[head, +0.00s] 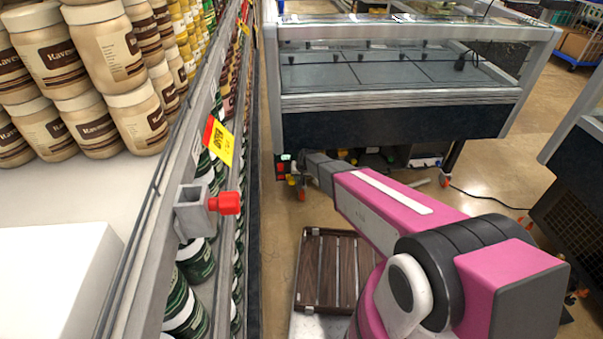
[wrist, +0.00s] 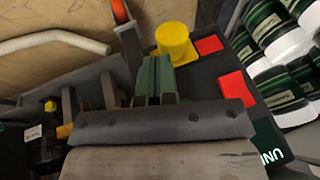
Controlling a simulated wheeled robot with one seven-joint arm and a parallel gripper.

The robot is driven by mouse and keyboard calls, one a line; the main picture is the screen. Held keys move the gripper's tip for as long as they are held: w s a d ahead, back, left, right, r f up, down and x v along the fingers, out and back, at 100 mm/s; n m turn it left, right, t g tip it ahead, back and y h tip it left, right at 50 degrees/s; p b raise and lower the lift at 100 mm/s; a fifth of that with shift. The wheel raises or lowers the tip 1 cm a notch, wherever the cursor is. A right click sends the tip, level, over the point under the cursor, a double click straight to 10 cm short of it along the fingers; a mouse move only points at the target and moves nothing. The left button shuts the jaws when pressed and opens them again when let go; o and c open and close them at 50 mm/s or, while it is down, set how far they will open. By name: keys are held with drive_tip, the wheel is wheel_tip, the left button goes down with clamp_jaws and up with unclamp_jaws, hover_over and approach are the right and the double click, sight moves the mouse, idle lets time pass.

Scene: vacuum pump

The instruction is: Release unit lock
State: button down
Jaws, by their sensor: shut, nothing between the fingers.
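A dark control panel (wrist: 222,68) fills the upper middle of the wrist view. On it are a yellow round knob (wrist: 176,43), a red square (wrist: 209,45) and a larger red square (wrist: 237,88). A green label (wrist: 271,147) reading "UN" is cut off by my gripper's body. My gripper (wrist: 155,82) is shut and empty, with its narrow greenish fingers just below and left of the yellow knob; I cannot tell whether they touch the panel. In the head view the panel (head: 284,169) shows small, at the end of my arm. No part is clearly readable as the lock.
Green-and-white jars (wrist: 280,42) stand close right of the panel. In the head view a freezer (head: 395,115) overhangs the panel, and a shelf (head: 165,195) runs along the left.

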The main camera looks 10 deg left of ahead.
drive_tip(key=shift+a+f, duration=0.2)
drive_tip(key=shift+s+a, duration=0.1)
drive_tip(key=a, duration=0.2)
drive_tip(key=s+a, duration=0.1)
drive_tip(key=a, duration=0.1)
drive_tip(key=shift+a, duration=0.15)
idle(0.4)
drive_tip(key=w+d+v, duration=0.1)
drive_tip(key=v, duration=1.2)
drive_tip(key=shift+w+d, duration=0.15)
drive_tip(key=shift+d, duration=0.3)
